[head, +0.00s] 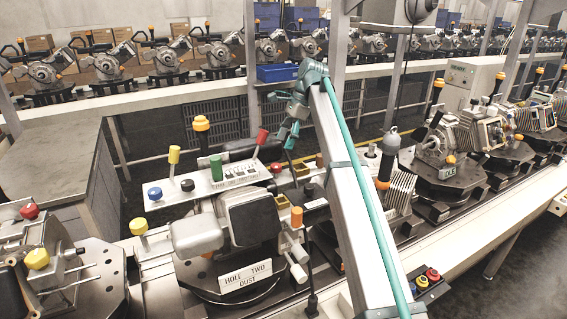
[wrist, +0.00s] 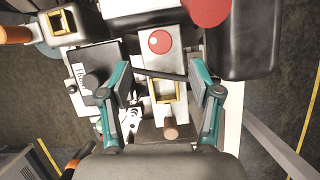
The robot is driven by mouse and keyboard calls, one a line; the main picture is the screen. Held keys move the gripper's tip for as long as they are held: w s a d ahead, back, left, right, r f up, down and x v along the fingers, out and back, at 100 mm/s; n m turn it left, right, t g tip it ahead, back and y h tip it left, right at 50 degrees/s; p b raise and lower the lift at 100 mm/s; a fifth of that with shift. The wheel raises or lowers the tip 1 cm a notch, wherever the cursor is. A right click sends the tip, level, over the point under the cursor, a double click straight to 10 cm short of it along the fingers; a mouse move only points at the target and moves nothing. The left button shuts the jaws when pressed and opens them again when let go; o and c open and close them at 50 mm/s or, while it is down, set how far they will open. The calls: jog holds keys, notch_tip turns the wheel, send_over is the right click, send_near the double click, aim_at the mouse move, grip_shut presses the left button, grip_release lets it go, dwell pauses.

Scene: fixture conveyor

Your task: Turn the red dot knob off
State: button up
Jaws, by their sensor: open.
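A round red knob or button (wrist: 160,42) sits on a white plate in the wrist view, just beyond my fingertips and between their lines. It shows small on the fixture in the head view (head: 276,168). I cannot make out a dot on it. In the head view my gripper (head: 292,125) hangs above the fixture's back right.
A red-capped lever (head: 262,137) stands close to my gripper. A green cylinder (head: 216,167), a blue knob (head: 154,193) and yellow knobs line the fixture. A black block (wrist: 240,40) lies right of the red knob. More machines stand along the conveyor.

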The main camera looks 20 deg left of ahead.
aim_at(276, 165)
jog(key=p+x, duration=0.2)
jog(key=x, duration=0.7)
jog(key=shift+w+d+f+p, duration=0.1)
jog(key=shift+p, duration=0.2)
